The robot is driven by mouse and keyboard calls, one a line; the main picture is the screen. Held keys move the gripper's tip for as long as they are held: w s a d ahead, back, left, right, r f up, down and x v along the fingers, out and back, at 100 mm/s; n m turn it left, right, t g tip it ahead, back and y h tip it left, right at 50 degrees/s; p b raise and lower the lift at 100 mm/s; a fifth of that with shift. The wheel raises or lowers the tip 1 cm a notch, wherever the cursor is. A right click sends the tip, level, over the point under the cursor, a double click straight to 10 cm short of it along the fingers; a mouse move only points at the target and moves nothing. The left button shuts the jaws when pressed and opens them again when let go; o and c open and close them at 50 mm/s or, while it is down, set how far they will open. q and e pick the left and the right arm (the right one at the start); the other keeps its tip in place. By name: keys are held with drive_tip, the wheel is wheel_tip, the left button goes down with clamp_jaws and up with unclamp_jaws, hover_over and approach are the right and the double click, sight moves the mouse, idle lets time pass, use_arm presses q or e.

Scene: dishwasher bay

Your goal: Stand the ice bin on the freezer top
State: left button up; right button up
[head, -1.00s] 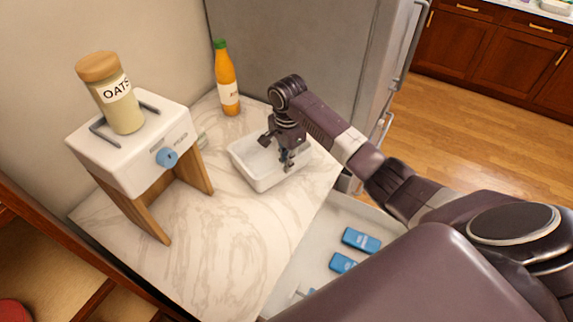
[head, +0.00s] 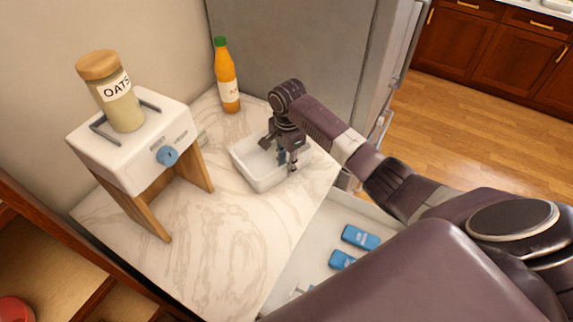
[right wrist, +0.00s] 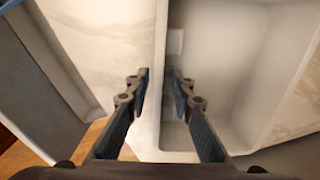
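The ice bin appears to be the white, open-topped rectangular bin (head: 259,183) standing upright on the marble-patterned counter (head: 225,225). My right gripper (head: 287,164) reaches down at the bin's right side, hiding part of it. In the right wrist view, the gripper's two fingers (right wrist: 159,85) are apart, one on each side of the bin's wall (right wrist: 160,40). The fingers show a gap to the wall. The bin looks empty inside. My left gripper is not in view. I cannot tell for certain which surface is the freezer top.
A white appliance on wooden legs (head: 130,170) carries an oats jar (head: 117,102) at left. An orange bottle (head: 228,85) stands behind the bin, near a grey cabinet (head: 300,50). An open white compartment (head: 310,262) with blue packs (head: 360,237) lies below right. Counter front is clear.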

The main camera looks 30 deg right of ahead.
wheel_tip(320, 180, up, 7)
drive_tip(key=b, duration=0.2)
drive_tip(key=shift+f+b, duration=0.1)
drive_tip(key=shift+b, duration=0.2)
wheel_tip(320, 180, up, 6)
drive_tip(key=shift+s+f+p, duration=0.1)
drive_tip(key=shift+f+p, duration=0.1)
drive_tip(key=shift+p, duration=0.3)
drive_tip(key=shift+f, duration=0.1)
